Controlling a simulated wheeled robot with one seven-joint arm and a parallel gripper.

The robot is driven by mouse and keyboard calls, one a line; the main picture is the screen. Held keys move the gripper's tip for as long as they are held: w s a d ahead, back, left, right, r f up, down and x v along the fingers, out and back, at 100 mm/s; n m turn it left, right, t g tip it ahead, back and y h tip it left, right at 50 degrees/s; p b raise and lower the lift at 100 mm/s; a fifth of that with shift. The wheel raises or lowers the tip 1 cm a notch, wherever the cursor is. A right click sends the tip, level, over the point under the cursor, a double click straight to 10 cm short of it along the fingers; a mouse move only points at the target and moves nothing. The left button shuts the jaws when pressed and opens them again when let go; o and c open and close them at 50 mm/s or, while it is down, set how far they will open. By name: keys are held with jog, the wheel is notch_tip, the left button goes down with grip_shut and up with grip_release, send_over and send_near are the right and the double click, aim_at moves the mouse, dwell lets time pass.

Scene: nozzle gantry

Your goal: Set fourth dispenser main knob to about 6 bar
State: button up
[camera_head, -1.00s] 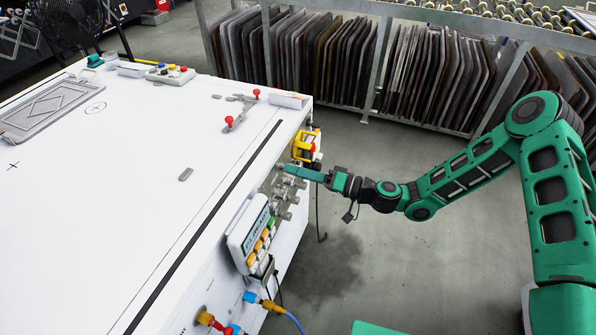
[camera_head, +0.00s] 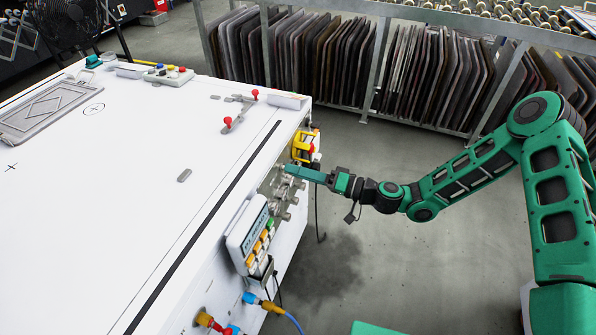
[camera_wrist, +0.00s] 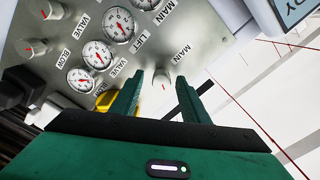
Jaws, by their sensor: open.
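The main knob (camera_wrist: 160,79), light grey with a red mark, is on a grey panel (camera_wrist: 212,42) beside a "MAIN" label in the wrist view. My gripper (camera_wrist: 159,80) is open, with one finger on each side of this knob; contact cannot be told. Round white gauges with red needles (camera_wrist: 120,25) sit on the panel, one partly cut off at the top. Their readings are too small to be sure of. In the head view my gripper (camera_head: 288,170) reaches the panel at the cabinet's side and hides part of it. No dispenser number shows.
Two more knobs, by "VALVE" (camera_wrist: 53,10) and "BLOW" (camera_wrist: 38,46) labels, are at upper left in the wrist view. A display box (camera_head: 247,232) is on the cabinet's near side. Open floor lies right of the cabinet.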

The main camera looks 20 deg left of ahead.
jog(key=d, duration=1)
jog(key=shift+s, duration=0.3)
jog(key=shift+d, duration=0.1)
jog(key=s+d+r+m+g+h, duration=0.15)
jog(key=d+h, duration=0.35)
jog(key=d, duration=0.6)
jog(key=s+d+r+h, duration=0.2)
jog(key=s+d+h, duration=0.15)
jog(key=d, duration=0.75)
jog(key=s+d+r+g+h, duration=0.1)
jog(key=s+d+r+h, duration=0.1)
jog(key=d+h, duration=0.65)
jog(key=s+d+r+m, duration=0.5)
jog(key=s+d+r, duration=0.1)
jog(key=s+d, duration=0.3)
jog(key=s+d+r+m, duration=0.6)
jog(key=s+d, duration=0.3)
jog(key=s, duration=0.2)
jog(key=shift+r+t+h, duration=0.4)
jog(key=shift+r+t, duration=0.05)
jog(key=shift+r, duration=0.35)
